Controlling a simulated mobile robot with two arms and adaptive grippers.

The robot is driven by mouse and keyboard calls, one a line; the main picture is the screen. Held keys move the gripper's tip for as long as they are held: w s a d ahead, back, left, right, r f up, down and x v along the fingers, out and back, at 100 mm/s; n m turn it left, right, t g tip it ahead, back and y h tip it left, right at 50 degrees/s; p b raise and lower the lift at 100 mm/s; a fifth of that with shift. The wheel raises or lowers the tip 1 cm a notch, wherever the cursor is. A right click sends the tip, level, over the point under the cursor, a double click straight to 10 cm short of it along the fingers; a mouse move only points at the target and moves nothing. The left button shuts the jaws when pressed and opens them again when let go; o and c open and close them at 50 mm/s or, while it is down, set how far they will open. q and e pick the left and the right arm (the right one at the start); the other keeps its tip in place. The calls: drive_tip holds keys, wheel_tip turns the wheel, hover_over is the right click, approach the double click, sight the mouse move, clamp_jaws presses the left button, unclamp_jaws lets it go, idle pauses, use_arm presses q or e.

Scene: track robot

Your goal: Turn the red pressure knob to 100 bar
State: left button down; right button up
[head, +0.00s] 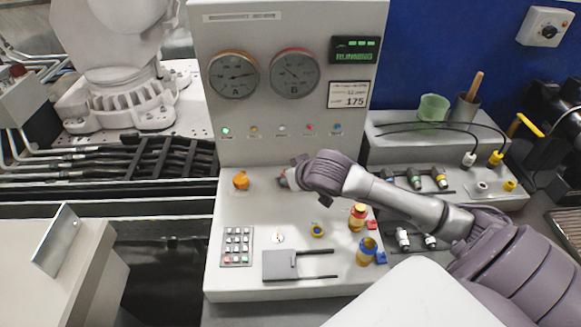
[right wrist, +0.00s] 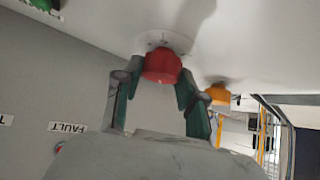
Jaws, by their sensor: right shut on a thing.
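The red pressure knob (right wrist: 162,66) sits on a round white base on the pale panel in the right wrist view. In the head view it is mostly hidden by my right gripper (head: 288,178). In the right wrist view the two fingers of the right gripper (right wrist: 157,92) stand on either side of the knob, shut on it. Gauge B (head: 294,75) has a red rim and gauge A (head: 233,75) an orange rim. The scale numbers are too small to read surely. My left gripper is not in view.
An orange knob (head: 240,181) stands left of my right gripper. A green display (head: 355,50) reads RUNNING, above a label (head: 348,95) showing 175. A keypad (head: 237,246) and two brass-coloured fittings with red and blue parts are on the console front.

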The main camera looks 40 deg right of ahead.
drive_tip(key=shift+a+m+h+p, duration=0.15)
drive_tip(key=shift+m+h+p, duration=0.55)
drive_tip(key=shift+m+p, duration=0.15)
drive_tip(key=o, duration=1.1)
drive_tip(key=shift+o, duration=0.2)
drive_tip(key=shift+s, duration=0.1)
drive_tip(key=v, duration=1.1)
drive_tip(key=shift+r, duration=0.4)
drive_tip(key=shift+s, duration=0.15)
